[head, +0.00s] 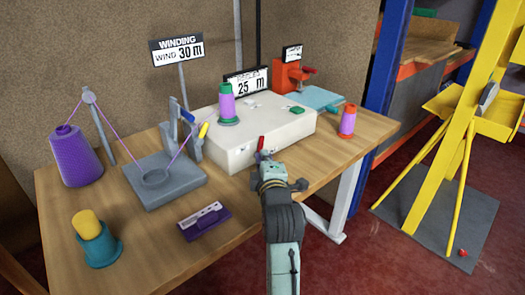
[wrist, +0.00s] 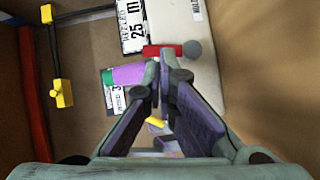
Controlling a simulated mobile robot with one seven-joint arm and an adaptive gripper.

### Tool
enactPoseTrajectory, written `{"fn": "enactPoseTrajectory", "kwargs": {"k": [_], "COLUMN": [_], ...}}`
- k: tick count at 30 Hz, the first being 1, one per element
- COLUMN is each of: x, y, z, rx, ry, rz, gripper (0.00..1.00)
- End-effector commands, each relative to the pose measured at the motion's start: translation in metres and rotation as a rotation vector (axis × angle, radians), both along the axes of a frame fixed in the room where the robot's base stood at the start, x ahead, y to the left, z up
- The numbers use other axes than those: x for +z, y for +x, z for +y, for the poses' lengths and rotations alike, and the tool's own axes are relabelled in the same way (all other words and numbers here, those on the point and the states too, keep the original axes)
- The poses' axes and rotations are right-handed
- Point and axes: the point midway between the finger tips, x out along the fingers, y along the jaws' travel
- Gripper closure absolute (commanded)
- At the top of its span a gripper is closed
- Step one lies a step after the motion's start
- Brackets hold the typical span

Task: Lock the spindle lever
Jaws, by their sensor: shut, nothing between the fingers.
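A short red lever (head: 261,143) stands at the front of the white winding machine (head: 235,152), just beyond my gripper (head: 264,160). In the wrist view a red bar (wrist: 160,51) with a grey ball at one end lies just past my fingertips (wrist: 166,78). It looks like the same lever, but I cannot tell whether it touches the fingers. My gripper is shut and empty. A purple thread spool (head: 226,103) on a green base sits on the machine.
The wooden table (head: 150,250) also holds a purple cone (head: 75,156), a grey guide base (head: 165,180), a teal-and-yellow spool (head: 95,240), a purple block (head: 204,221) and an orange-and-purple spool (head: 347,121). A yellow frame (head: 450,130) stands at right. The table's front right is clear.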

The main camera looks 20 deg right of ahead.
Motion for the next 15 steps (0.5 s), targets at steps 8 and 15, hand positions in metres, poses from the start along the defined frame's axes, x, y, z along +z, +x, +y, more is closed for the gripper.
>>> {"fn": "enactPoseTrajectory", "kwargs": {"k": [8,15], "x": [-0.002,-0.004], "y": [0.035,0.041], "z": [-0.009,-0.009], "rx": [0.0,0.0], "ry": [0.0,0.0], "rz": [0.0,-0.001], "gripper": [1.0,1.0]}}
